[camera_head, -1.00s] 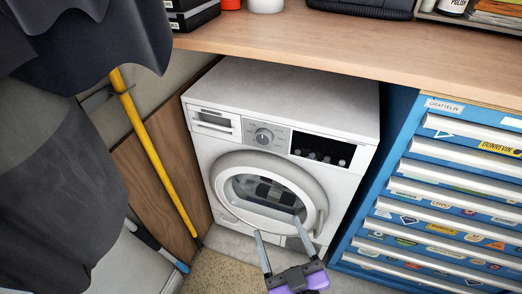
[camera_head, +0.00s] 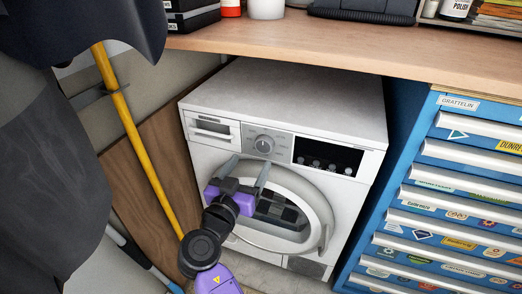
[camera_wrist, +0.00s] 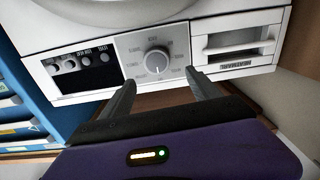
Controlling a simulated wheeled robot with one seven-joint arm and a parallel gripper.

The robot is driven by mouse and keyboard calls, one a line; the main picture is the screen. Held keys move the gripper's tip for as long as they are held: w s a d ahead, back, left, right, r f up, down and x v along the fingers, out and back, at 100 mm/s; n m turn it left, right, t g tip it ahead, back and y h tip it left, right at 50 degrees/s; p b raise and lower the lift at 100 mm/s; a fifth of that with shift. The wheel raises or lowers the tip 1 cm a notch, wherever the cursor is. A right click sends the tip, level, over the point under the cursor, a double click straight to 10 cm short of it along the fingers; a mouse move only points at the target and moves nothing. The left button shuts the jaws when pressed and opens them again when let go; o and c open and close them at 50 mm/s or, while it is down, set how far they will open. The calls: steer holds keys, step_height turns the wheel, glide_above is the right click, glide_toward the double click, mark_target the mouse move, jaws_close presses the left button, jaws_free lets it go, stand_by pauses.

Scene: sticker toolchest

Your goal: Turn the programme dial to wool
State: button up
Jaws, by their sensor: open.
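The programme dial (camera_head: 264,144) is a round grey knob on the front panel of the white washing machine (camera_head: 300,90). It also shows in the wrist view (camera_wrist: 157,60), upside down, with small labels around it that are too blurred to read. My gripper (camera_head: 248,170) is open and empty, below the dial and in front of the door's upper rim. In the wrist view its two fingers (camera_wrist: 158,88) point toward the panel, one on each side below the dial, apart from it. Nothing hides the dial.
The round door (camera_head: 318,200) lies just below my gripper. A wooden worktop (camera_head: 300,40) overhangs the machine. A blue tool chest (camera_head: 425,200) stands at the right. A yellow pole (camera_head: 135,140) and dark hanging cloth (camera_head: 50,170) are at the left.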

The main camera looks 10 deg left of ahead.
mark_target(263, 145)
steer(key=shift+m, duration=0.4)
steer(key=x, duration=0.5)
steer(key=b+x, duration=0.1)
steer(key=x, duration=0.1)
steer(key=shift+w+d, duration=0.35)
steer(key=shift+d, duration=0.05)
steer(key=c, duration=1.3)
steer(key=shift+c, duration=0.2)
